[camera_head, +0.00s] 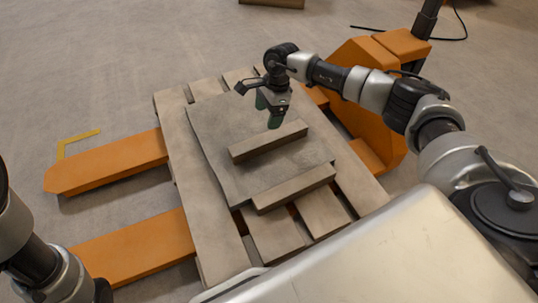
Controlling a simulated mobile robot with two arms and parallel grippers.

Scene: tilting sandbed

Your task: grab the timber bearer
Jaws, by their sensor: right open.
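Two timber bearers lie roughly parallel on a grey slab (215,133) on the pallet. The farther bearer (267,142) lies near the slab's middle. The nearer bearer (294,188) lies along the slab's near edge. My right gripper (273,116) points down just above the farther bearer's far side, its greenish fingertips close to it. It is open; I cannot tell whether it touches the wood. My left arm shows at the lower left, but its gripper is out of view.
The wooden pallet (175,140) rests on an orange pallet truck (115,160), whose forks stick out to the left. The truck's body and handle stand at the upper right. A yellow corner mark (80,136) and a dark cable (455,38) lie on the floor. Open floor is at the upper left.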

